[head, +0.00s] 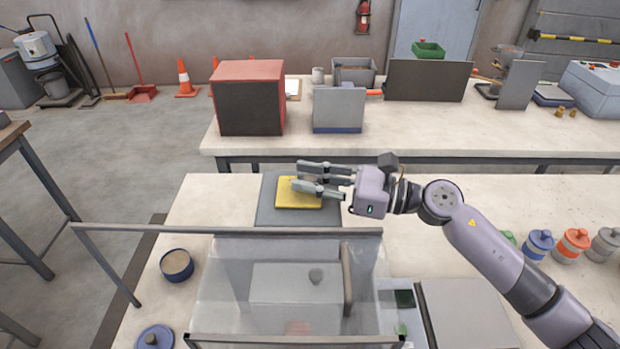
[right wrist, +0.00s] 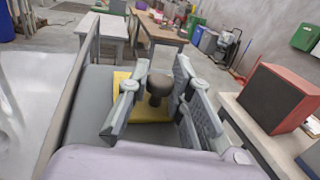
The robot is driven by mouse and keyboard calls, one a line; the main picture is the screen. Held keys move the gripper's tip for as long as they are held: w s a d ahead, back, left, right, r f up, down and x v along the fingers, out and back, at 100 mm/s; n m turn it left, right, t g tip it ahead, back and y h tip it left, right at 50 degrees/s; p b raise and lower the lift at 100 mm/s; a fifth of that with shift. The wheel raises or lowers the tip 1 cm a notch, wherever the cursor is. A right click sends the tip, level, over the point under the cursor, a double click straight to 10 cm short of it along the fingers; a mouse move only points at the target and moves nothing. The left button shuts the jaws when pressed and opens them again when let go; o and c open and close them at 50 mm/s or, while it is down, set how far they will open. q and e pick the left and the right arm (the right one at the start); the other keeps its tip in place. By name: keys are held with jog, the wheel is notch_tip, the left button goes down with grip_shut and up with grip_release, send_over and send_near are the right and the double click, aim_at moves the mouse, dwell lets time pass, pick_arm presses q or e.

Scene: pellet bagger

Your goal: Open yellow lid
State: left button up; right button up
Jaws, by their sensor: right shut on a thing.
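The yellow lid (head: 296,200) is a flat square on a grey box-like housing (head: 268,212) behind the clear-walled bin. It also shows in the right wrist view (right wrist: 121,82), with a dark round knob (right wrist: 160,82) standing up from it. My right gripper (head: 308,177) comes in from the right, level over the lid. Its fingers (right wrist: 155,92) stand on either side of the knob and are shut on it. The fingers hide part of the lid. I cannot tell whether the lid is flush with the housing or slightly raised. My left gripper is not in view.
A clear-walled bin with a grey top bar (head: 230,231) stands in front of the housing. A round tan-filled bowl (head: 177,265) and a blue lidded pot (head: 154,338) are at left. Several coloured jars (head: 571,245) stand at right. A red-topped box (head: 250,98) is on the back table.

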grip_shut()
jog(key=shift+d+f, duration=0.1)
jog(key=shift+d, duration=0.1)
jog(key=d+b, duration=0.6)
jog(key=d, duration=0.1)
jog(key=o, duration=0.9)
grip_release()
jog(key=shift+c, duration=0.2)
